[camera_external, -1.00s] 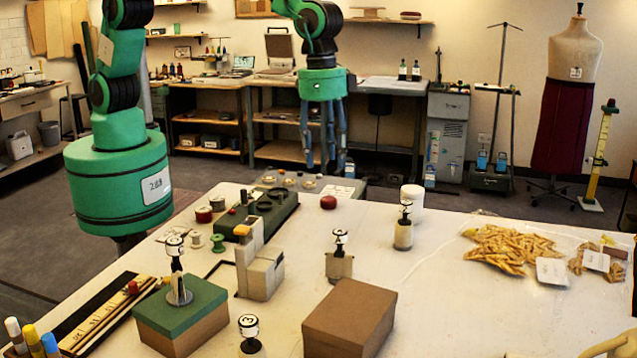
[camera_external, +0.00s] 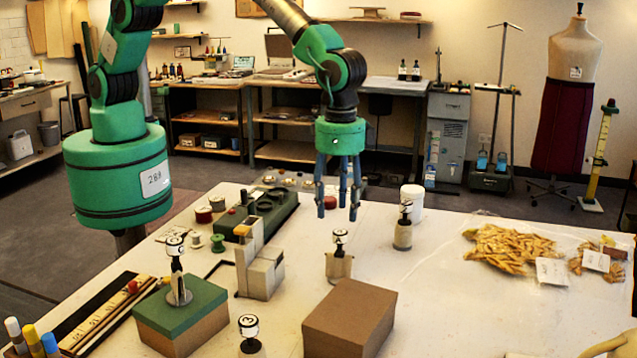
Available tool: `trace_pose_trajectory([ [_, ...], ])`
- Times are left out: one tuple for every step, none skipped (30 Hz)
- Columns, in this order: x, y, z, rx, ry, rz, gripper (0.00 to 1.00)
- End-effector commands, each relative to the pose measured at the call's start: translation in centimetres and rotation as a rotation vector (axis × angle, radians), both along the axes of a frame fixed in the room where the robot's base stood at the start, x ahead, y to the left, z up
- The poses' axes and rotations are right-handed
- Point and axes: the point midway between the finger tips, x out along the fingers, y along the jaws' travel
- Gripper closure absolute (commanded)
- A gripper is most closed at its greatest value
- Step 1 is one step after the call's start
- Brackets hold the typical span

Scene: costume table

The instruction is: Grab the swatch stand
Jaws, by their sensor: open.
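I cannot tell which object is the swatch stand. Several small stands with round, black-and-white marked heads stand on the white table (camera_external: 450,310). One stand (camera_external: 339,262) with a beige base is near the middle, below my gripper in the picture. Another stand (camera_external: 403,234) is to its right and farther back. A third stand (camera_external: 178,280) is on the green-topped box (camera_external: 180,318). A fourth stand (camera_external: 250,335), with a "3" on its head, is at the front edge of the picture. My gripper (camera_external: 338,212) is open and empty, its blue fingers pointing down above the table.
A brown box (camera_external: 349,318) stands in front of the middle stand. A beige stepped block (camera_external: 260,272) is to its left. A white tub (camera_external: 412,197) stands behind the right-hand stand. Bags of yellowish pieces (camera_external: 511,249) lie at the right. The table between them is fairly clear.

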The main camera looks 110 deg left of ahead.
Motion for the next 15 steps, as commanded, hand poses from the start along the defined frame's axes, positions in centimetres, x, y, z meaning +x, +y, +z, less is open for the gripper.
trace_pose_trajectory([
  [0.0,0.0,-0.3,0.0,0.001,0.0,0.51],
  [0.0,0.0,-0.4,0.0,0.001,0.0,0.51],
  [0.0,0.0,-0.7,0.0,0.001,0.0,0.51],
  [0.0,0.0,-1.0,0.001,0.002,0.0,0.51],
  [-0.1,0.0,-1.3,0.001,0.002,0.0,0.51],
  [-0.1,0.0,-1.7,0.001,0.003,0.0,0.51],
  [-0.1,0.0,-2.1,0.001,0.003,0.0,0.51],
  [-0.1,0.0,-2.6,0.001,0.003,0.0,0.51],
  [-0.1,0.0,-3.2,0.001,0.003,0.0,0.51],
  [-0.1,0.0,-3.6,0.001,0.003,0.0,0.51],
  [-0.1,0.0,-4.1,0.001,0.003,0.0,0.51],
  [-0.1,0.0,-4.7,0.001,0.003,0.0,0.51],
  [-0.1,0.0,-5.2,0.001,0.003,0.0,0.51],
  [-0.1,0.0,-5.7,0.001,0.003,0.0,0.51],
  [-0.1,0.0,-6.2,0.001,0.003,0.0,0.51],
])
